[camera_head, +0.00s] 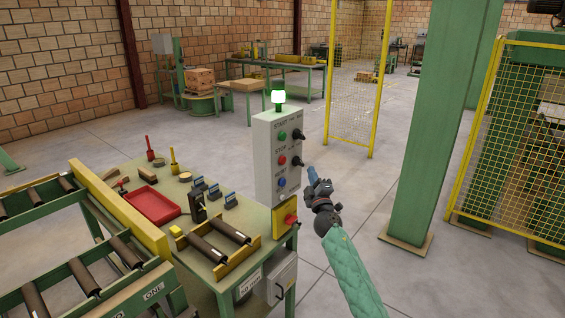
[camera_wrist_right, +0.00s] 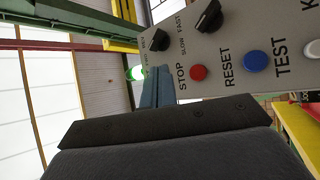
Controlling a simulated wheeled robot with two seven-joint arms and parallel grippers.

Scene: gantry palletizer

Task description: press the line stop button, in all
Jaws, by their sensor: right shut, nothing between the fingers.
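The grey control box (camera_head: 266,158) stands upright at the right end of the green bench. Its front has a green button under START (camera_head: 282,135), a red button under STOP (camera_head: 282,160) and a blue button under RESET (camera_head: 281,182). In the right wrist view the red STOP button (camera_wrist_right: 198,72) and the blue button (camera_wrist_right: 255,60) show clearly. My right gripper (camera_head: 311,171) is shut and empty, to the right of the panel and apart from it in the head view. Its blue fingers (camera_wrist_right: 155,90) show left of the red button in the wrist view. My left gripper is out of view.
A lit green lamp (camera_head: 278,97) tops the box. Black selector knobs (camera_head: 299,135) stick out beside the buttons. A red-and-yellow switch (camera_head: 290,219) sits below. The bench holds a red tray (camera_head: 151,205) and rollers. A green pillar (camera_head: 425,140) stands to the right.

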